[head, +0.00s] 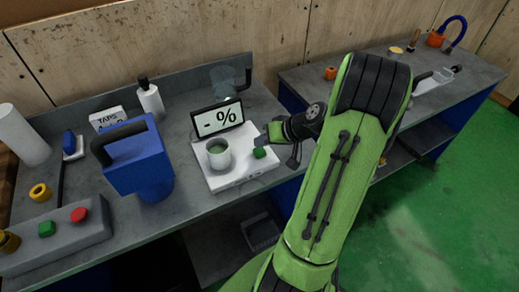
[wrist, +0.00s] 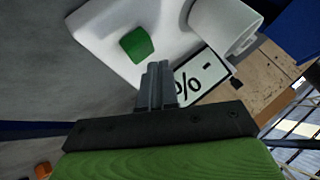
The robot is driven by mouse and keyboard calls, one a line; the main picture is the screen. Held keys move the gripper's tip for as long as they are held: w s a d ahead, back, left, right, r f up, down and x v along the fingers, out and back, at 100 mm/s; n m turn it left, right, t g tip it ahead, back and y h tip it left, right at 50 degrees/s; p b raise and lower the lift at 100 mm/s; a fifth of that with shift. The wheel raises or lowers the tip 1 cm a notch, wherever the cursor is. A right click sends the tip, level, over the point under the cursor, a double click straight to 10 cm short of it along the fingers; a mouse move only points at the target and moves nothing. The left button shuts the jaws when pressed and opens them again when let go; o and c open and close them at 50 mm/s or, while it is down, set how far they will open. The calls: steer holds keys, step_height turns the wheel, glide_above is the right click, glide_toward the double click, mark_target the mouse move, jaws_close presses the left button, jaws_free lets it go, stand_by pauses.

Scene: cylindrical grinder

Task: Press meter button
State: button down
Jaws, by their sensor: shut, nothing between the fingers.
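The meter (head: 240,172) is a white box on the grey bench, with a display (head: 217,118) reading "- %" at its back. A green button (head: 260,153) sits on its top at the right, and a cup of green liquid (head: 218,154) stands on its left. My gripper (head: 270,137) is just behind and right of the button in the head view. In the wrist view, my shut, empty fingers (wrist: 158,78) point toward the meter, with the green button (wrist: 137,44) just beyond and left of their tips. Contact with the button is not visible; they look apart.
A blue handled device (head: 140,165) stands left of the meter. A control box (head: 55,235) with green and red buttons is at the front left. A white bottle (head: 150,98) stands behind. A second bench (head: 300,85) is at the right, beyond a gap.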

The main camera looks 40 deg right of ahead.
mark_target(263, 151)
steer(key=shift+f+b, duration=0.3)
steer(key=shift+f, duration=0.1)
steer(key=shift+f+b, duration=0.55)
steer(key=shift+f, duration=0.05)
stand_by(0.5)
steer(key=shift+r+p, duration=0.8)
steer(key=shift+r, duration=0.25)
step_height(263, 151, up, 5)
steer(key=p, duration=0.4)
steer(key=shift+r, duration=0.1)
stand_by(0.5)
